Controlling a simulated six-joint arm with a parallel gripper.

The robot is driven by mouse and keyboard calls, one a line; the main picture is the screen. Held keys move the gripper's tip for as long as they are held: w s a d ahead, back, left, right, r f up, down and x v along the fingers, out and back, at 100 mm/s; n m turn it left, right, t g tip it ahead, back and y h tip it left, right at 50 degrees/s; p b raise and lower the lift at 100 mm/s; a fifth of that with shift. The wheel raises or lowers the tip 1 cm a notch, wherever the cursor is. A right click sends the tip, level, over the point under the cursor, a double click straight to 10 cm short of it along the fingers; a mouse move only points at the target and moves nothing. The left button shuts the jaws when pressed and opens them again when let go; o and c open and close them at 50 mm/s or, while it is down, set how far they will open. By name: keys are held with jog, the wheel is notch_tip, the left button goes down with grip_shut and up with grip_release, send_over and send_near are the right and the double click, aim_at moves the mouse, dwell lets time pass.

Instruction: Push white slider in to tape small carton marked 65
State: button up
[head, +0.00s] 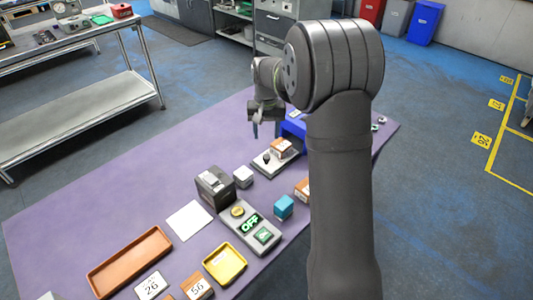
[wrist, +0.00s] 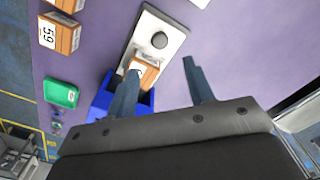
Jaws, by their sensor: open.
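A white sliding plate with a black round knob (head: 266,157) lies on the purple table, below my gripper in the head view. In the wrist view its white plate (wrist: 177,28) and knob (wrist: 159,40) show at top centre. A small brown and white carton (head: 283,147) sits at the plate's far end; in the wrist view the carton (wrist: 147,70) is partly hidden by my left finger, and its mark is not readable. My gripper (wrist: 160,66) is open and empty, its fingertips apart near the carton and knob. In the head view my gripper (head: 263,128) hangs above the table behind the plate.
A blue bin (wrist: 103,101) stands just beyond the carton. A black box (head: 214,187), white cube (head: 243,177), OFF panel (head: 250,225) and teal cube (head: 284,207) stand nearer. A carton marked 59 (wrist: 60,37) and a green tray (wrist: 60,93) lie at left in the wrist view.

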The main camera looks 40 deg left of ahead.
aim_at(266, 156)
notch_tip(266, 156, down, 10)
dwell(0.3)
jog(key=shift+c, duration=0.2)
